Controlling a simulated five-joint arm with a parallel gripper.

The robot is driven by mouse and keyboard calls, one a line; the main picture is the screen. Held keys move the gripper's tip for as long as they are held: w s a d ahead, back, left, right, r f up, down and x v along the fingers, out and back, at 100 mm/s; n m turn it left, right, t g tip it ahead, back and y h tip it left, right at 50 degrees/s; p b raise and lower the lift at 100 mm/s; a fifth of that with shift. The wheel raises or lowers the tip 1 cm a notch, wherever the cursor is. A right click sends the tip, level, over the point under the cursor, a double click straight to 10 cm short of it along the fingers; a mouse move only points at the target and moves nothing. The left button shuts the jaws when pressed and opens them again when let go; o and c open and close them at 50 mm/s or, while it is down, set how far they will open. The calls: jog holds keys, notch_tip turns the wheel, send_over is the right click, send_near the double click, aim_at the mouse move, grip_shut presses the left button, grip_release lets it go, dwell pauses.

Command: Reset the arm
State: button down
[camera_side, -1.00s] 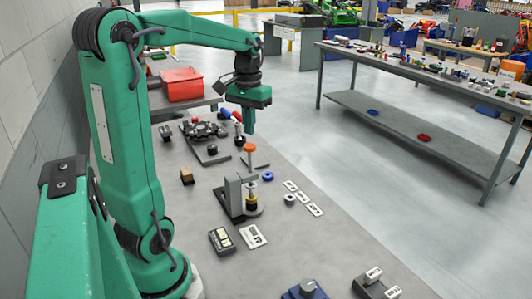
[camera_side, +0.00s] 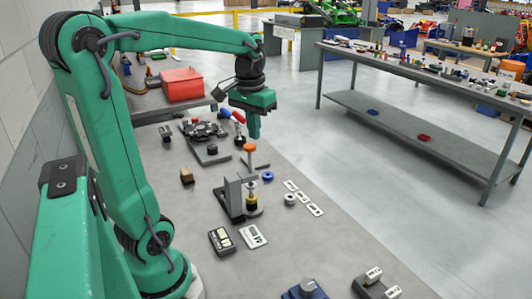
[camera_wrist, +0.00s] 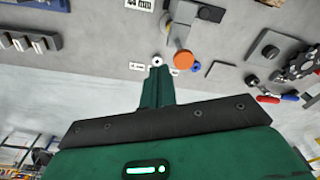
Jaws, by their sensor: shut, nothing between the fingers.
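My gripper (camera_side: 254,127) is green and hangs from the end of my arm, pointing down above the far part of the grey table. Its fingers are together with nothing between them. In the wrist view the shut fingers (camera_wrist: 157,86) reach over the table edge area. A grey fixture (camera_side: 236,194) with an orange-topped post (camera_side: 249,148) behind it stands nearer the camera than my gripper. The orange top also shows in the wrist view (camera_wrist: 183,60), apart from my fingers.
A red box (camera_side: 182,84) stands on a bench at the back left. A dark tracked carrier (camera_side: 203,130) lies left of my gripper. White label plates (camera_side: 303,197), a blue ring (camera_side: 267,176) and a grey ring (camera_side: 290,199) lie on the table. A long bench (camera_side: 430,72) stands right.

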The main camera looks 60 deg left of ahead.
jog(key=s+d+f+m+t, duration=0.1)
jog(key=s+d+m+t, duration=0.1)
jog(key=d, duration=0.5)
jog(key=s+d+f+m+t, duration=0.1)
jog(key=s+d+m+t, duration=0.1)
jog(key=s+d, duration=0.3)
jog(key=d+m, duration=0.1)
jog(key=d, duration=0.1)
jog(key=shift+s+d+f+t, duration=0.15)
jog(key=shift+s+d+t, duration=0.1)
jog(key=shift+d+t, duration=0.15)
